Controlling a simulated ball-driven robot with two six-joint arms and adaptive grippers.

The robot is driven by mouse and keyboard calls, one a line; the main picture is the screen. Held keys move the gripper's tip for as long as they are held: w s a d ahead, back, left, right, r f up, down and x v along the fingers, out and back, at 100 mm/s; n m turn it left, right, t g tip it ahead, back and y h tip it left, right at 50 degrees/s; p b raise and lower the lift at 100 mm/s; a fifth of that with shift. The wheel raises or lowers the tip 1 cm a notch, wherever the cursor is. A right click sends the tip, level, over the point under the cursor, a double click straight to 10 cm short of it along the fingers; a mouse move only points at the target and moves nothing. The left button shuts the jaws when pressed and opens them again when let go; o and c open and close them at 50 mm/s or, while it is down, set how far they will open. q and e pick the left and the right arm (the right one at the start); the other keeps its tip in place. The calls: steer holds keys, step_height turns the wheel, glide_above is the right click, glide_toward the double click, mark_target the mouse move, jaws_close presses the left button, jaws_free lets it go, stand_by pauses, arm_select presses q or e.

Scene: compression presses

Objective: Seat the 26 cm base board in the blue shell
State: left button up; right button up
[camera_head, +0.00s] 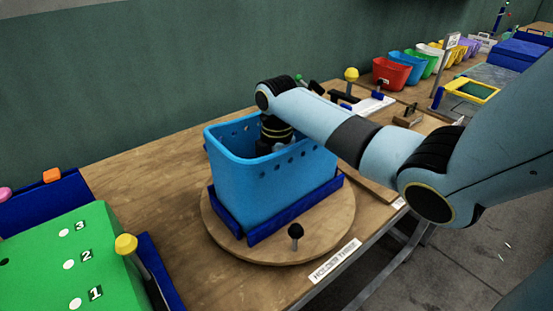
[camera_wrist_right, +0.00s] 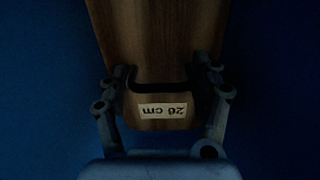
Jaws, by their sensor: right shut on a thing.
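The blue shell (camera_head: 262,185) stands upright and open-topped in a dark blue holder on a round wooden turntable (camera_head: 221,230). My right arm reaches over the shell's rim, and its wrist points down inside, so the shell wall hides the gripper in the head view. In the right wrist view my right gripper (camera_wrist_right: 160,90) is shut on the wooden base board (camera_wrist_right: 150,45), beside its cut-out and its "26 cm" label. Dark blue shell walls show on both sides of the board. I cannot tell whether the board touches the shell's bottom. My left gripper is not in view.
A black-knobbed peg (camera_head: 295,232) stands on the turntable's front. A green numbered panel (camera_head: 65,262) with a yellow-knobbed lever (camera_head: 126,244) is at the left. Coloured bins (camera_head: 391,72) line the back right. Bare bench lies left of the turntable.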

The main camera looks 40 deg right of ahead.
steer(key=shift+s+r, duration=0.15)
steer(key=o, duration=0.8)
steer(key=shift+f, duration=0.2)
steer(key=o, duration=0.5)
steer(key=shift+c, duration=0.2)
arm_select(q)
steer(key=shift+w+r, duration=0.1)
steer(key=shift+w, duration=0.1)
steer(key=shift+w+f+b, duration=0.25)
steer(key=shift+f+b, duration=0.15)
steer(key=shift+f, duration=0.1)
arm_select(e)
step_height(320, 180, up, 12)
steer(key=shift+r, duration=0.2)
